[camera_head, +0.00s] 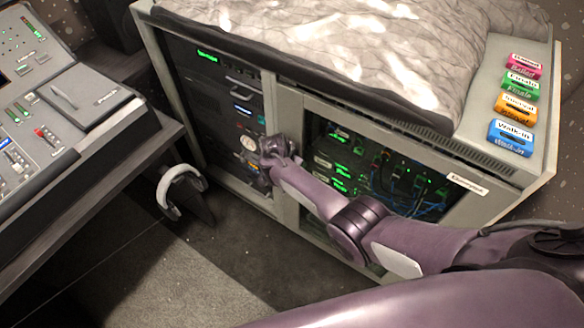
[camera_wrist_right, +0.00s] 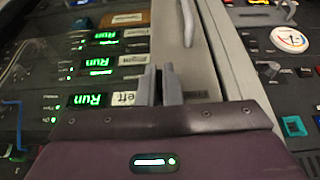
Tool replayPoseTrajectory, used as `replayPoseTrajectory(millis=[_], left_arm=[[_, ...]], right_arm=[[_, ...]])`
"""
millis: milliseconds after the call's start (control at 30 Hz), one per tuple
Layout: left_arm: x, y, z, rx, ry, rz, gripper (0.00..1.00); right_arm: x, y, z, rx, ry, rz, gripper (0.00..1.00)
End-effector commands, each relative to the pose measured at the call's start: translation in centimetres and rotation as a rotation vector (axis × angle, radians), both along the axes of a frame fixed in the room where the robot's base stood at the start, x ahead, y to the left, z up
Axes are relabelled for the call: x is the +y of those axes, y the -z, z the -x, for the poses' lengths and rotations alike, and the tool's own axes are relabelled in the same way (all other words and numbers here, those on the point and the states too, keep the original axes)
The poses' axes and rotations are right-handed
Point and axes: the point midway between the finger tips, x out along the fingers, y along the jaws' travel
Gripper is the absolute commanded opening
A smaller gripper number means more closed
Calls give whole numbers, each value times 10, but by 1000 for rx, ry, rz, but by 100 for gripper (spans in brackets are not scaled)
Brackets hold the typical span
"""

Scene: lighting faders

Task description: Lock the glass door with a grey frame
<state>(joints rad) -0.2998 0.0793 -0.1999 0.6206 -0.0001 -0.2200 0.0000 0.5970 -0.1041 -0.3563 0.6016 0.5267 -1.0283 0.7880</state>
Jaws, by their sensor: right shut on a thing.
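The glass door (camera_head: 380,170) with a grey frame is on the low rack cabinet, with green-lit gear showing through the glass. It looks shut. In the right wrist view the grey door frame (camera_wrist_right: 200,75) runs past my fingers, with a pale curved handle (camera_wrist_right: 188,22) farther up it. My right gripper (camera_head: 275,150) is at the handle-side edge of this door. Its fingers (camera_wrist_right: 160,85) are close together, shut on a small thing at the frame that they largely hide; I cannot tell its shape. My left gripper is not in view.
A grey cloth (camera_head: 330,40) covers the cabinet top, beside several coloured labelled blocks (camera_head: 515,100). Another rack bay (camera_head: 225,100) is to the left. A mixing desk (camera_head: 60,130) stands at far left, with headphones (camera_head: 180,190) beside it. The floor (camera_head: 190,280) in front is clear.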

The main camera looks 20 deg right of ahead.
Motion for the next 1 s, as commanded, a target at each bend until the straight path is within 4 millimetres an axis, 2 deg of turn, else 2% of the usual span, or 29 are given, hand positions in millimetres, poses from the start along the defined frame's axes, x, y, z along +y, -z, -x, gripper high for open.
replayPoseTrajectory(millis=[100, 133, 200, 300, 633, 1000], left_arm=[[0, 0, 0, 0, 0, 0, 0], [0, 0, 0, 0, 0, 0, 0], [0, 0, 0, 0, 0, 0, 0], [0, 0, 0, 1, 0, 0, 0], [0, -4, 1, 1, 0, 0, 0], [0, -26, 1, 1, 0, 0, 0]], right_arm=[[-1, 0, 0, 0, 0, 1, 0], [-1, 0, 0, 0, 0, 1, 8], [-1, 0, 0, 0, 0, 1, 17], [-1, 0, 0, -1, 0, 1, 27], [2, -6, 1, 0, -1, 0, 27], [18, -60, 14, -2, 0, 1, 27]])
